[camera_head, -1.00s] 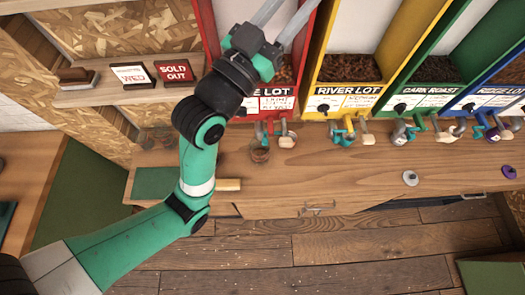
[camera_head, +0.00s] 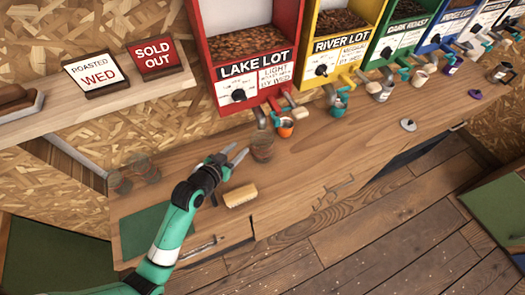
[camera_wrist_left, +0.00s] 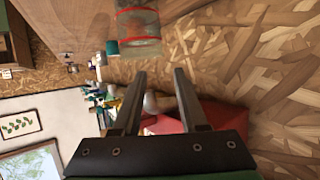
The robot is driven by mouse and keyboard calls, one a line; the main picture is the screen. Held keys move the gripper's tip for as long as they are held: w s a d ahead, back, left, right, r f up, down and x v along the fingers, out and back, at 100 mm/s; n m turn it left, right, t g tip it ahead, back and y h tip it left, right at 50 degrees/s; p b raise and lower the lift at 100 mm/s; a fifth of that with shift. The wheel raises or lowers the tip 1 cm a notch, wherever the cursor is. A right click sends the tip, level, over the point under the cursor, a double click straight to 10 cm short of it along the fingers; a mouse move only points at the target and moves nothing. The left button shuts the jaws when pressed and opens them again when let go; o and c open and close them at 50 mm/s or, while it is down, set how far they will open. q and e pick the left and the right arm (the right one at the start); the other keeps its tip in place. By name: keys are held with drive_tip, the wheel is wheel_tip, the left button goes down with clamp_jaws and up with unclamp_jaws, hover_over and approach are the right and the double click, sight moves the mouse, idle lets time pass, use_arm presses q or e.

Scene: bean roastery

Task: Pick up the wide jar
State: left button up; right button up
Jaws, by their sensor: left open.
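A wide, see-through brownish jar (camera_head: 262,147) stands upright on the wooden counter below the red LAKE LOT bin. My left gripper (camera_head: 238,156) is open and empty just left of this jar, fingers pointing towards it, with a small gap. In the left wrist view a clear jar with reddish rims (camera_wrist_left: 138,35) shows at the top, beyond the open fingers (camera_wrist_left: 160,74) and not between them. Two more glass jars, one (camera_head: 119,182) and another (camera_head: 146,170), stand at the counter's left end. My right gripper is not in view.
An orange-and-dark cup (camera_head: 285,127) stands just right of the jar under the red bin's spout (camera_head: 275,112). A wooden block (camera_head: 240,195) lies in front of my gripper. A green mat (camera_head: 143,232) covers the counter's left end. Counter right of the block is clear.

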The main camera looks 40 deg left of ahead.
use_arm(q)
drive_tip(key=b, duration=0.1)
approach(254, 133)
drive_tip(key=w, duration=0.2)
drive_tip(key=x, duration=0.3)
drive_tip(key=b+x, duration=0.1)
drive_tip(key=x, duration=0.1)
drive_tip(key=shift+w+a+f+b, duration=0.2)
drive_tip(key=shift+a+f+b, duration=0.1)
drive_tip(key=shift+f, duration=0.05)
clamp_jaws()
idle(0.9)
